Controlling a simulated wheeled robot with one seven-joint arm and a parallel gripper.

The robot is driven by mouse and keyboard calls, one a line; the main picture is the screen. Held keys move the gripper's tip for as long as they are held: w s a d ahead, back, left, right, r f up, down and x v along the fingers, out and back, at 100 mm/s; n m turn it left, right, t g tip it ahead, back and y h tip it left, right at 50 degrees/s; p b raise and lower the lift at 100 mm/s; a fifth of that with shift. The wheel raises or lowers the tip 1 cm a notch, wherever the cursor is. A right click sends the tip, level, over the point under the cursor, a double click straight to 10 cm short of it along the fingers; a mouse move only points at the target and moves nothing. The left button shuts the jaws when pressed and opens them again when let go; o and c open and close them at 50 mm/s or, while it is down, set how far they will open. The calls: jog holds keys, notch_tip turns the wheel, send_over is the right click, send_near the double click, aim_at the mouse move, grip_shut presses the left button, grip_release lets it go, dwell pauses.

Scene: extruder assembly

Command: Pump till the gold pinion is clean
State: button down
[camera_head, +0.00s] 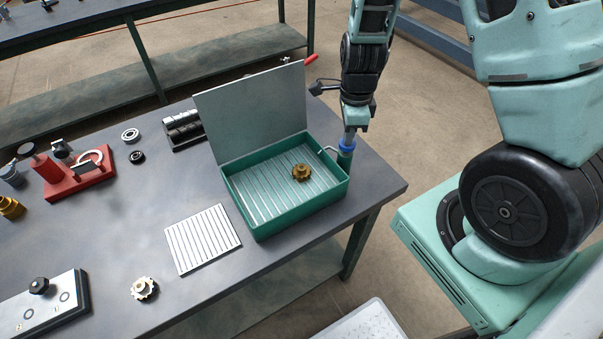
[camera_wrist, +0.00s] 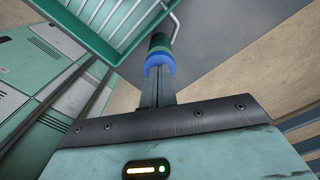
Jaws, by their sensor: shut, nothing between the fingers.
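The gold pinion (camera_head: 301,172) lies on the slatted floor of the green wash tub (camera_head: 300,222), whose grey lid (camera_head: 252,110) stands open at the back. It looks brownish, with darker patches. A pump with a blue top (camera_head: 346,147) and green body stands at the tub's right side, with a bent metal spout toward the tub. My gripper (camera_head: 349,138) points down over the pump, its fingers closed together at the blue top. In the wrist view the fingers (camera_wrist: 158,82) meet the blue cap (camera_wrist: 159,62); whether they press on it I cannot tell.
A slatted white mat (camera_head: 202,239) and a pale toothed gear (camera_head: 144,289) lie left of the tub. A red fixture (camera_head: 75,180), bearing rings (camera_head: 131,135) and a dark block (camera_head: 184,130) stand further left and back. The table's right edge is close to the pump.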

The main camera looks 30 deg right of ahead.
jog(key=shift+f, duration=0.45)
jog(key=shift+r, duration=0.1)
notch_tip(320, 180, up, 8)
jog(key=p, duration=0.7)
jog(key=shift+r+p, duration=0.2)
jog(key=shift+p, duration=0.15)
